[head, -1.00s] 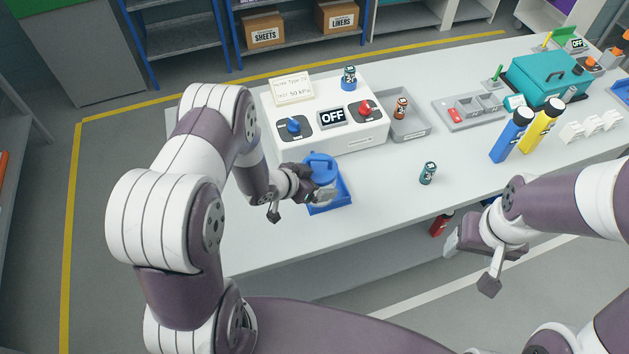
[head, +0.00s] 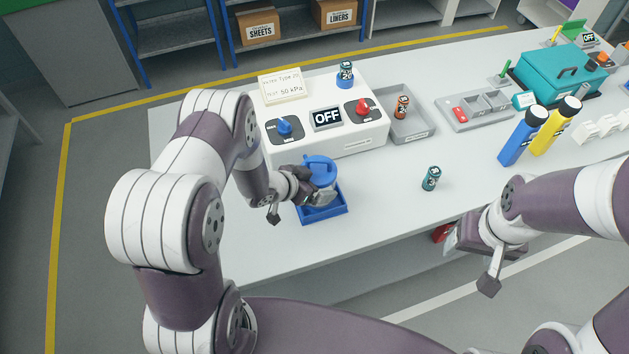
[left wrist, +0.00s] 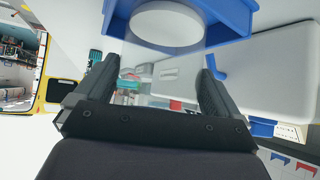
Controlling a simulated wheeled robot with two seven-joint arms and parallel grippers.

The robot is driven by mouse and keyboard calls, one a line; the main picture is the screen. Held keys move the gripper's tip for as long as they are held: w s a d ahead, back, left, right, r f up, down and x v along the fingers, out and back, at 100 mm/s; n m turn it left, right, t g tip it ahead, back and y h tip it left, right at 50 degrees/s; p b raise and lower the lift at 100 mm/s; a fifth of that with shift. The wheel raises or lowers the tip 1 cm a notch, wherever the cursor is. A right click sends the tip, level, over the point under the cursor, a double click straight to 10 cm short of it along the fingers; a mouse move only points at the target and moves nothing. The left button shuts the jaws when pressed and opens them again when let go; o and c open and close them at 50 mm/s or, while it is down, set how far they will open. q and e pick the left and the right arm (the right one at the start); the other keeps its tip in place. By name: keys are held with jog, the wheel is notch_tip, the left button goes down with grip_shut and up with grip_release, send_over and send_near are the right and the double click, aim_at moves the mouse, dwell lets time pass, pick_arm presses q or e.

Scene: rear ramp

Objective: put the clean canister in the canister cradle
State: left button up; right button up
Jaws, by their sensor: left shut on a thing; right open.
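The clean canister (head: 321,168), clear with a blue lid and handle, is held upright by my left gripper (head: 318,192). In the left wrist view my left gripper (left wrist: 157,85) has its two dark fingers on either side of the see-through body. The blue canister cradle (head: 325,216) is on the table at the canister's lower end. It also shows in the left wrist view (left wrist: 243,17), beside a pale round disc. The gripper hides the canister's base, so I cannot tell whether it rests in the cradle. My right gripper (head: 484,258) is open and empty off the table's front edge.
Behind the cradle stands a white control box (head: 350,142) with an OFF display and blue and red knobs. The table front is clear.

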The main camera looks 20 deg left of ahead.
pick_arm(q)
jog(key=shift+s+r, duration=0.25)
jog(key=shift+s, duration=0.1)
jog(key=shift+w+f, duration=0.3)
jog(key=shift+w, duration=0.05)
jog(key=shift+s+f, duration=0.1)
jog(key=shift+f, duration=0.05)
pick_arm(e)
jog(key=shift+s+f, duration=0.1)
jog(key=shift+f, duration=0.1)
jog(key=shift+s, duration=0.1)
pick_arm(q)
jog(key=shift+f+b, duration=0.2)
jog(key=shift+b, duration=0.2)
pick_arm(e)
jog(key=shift+f, duration=0.2)
pick_arm(q)
jog(key=o, duration=0.9)
jog(key=shift+f, duration=0.1)
jog(key=shift+s, duration=0.1)
jog(key=v, duration=1.2)
jog(key=shift+s+a+r+b, duration=0.15)
jog(key=shift+r+b, duration=0.05)
jog(key=shift+b, duration=0.2)
pick_arm(e)
jog(key=shift+f, duration=0.4)
